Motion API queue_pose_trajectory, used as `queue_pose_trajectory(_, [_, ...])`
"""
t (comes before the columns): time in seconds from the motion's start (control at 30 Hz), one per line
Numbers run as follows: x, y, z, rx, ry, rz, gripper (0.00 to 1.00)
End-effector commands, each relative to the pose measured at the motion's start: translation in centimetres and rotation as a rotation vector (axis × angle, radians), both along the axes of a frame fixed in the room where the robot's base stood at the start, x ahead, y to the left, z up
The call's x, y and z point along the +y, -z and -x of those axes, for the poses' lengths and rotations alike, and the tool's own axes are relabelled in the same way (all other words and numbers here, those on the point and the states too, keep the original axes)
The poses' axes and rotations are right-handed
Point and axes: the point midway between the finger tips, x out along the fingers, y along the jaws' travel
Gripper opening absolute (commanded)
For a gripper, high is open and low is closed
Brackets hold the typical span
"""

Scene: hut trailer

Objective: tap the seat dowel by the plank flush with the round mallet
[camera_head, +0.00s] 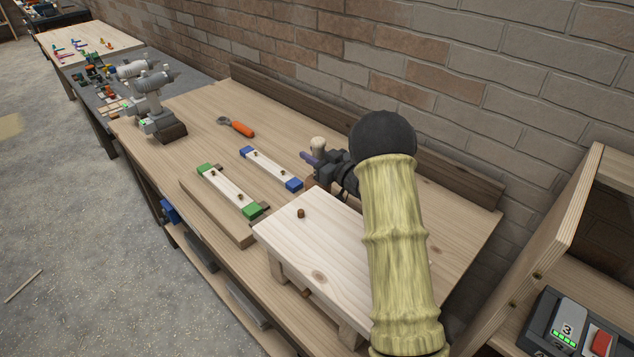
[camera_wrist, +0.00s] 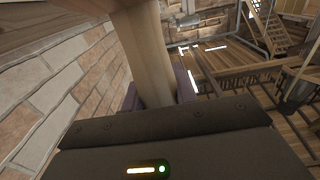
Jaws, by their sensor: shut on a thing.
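A pale wooden stool seat (camera_head: 300,240) stands on the bench, with a brown dowel (camera_head: 301,213) standing proud near its far corner. A flat brown round spot (camera_head: 318,275) shows nearer on the seat. My gripper (camera_head: 312,160) is behind the seat, with purple fingers shut on a pale wooden handle, taken as the round mallet's (camera_head: 318,145). Its rounded end sticks up above the fingers. In the wrist view the handle (camera_wrist: 145,55) runs upward between the fingers. The rest of the mallet is hidden by my gripper and arm in the head view.
A green-ended plank (camera_head: 226,184) and a blue-ended plank (camera_head: 268,164), both with small dowels, lie left of the seat. A brown board (camera_head: 215,212) lies along the front edge. An orange-handled tool (camera_head: 238,127) lies farther back. A brick wall (camera_head: 480,60) rises behind the bench.

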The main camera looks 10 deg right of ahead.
Motion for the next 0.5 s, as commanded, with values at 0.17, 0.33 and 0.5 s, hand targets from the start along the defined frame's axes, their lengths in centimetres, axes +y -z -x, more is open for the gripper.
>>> queue_pose_trajectory(0.17, [-0.2, -0.5, 0.0, -0.004, 0.002, -0.001, 0.00])
queue_pose_trajectory(0.33, [-0.1, -2.3, 0.0, -0.007, 0.002, -0.001, 0.00])
queue_pose_trajectory(0.5, [-0.1, -5.5, 0.0, -0.007, 0.002, -0.001, 0.00])
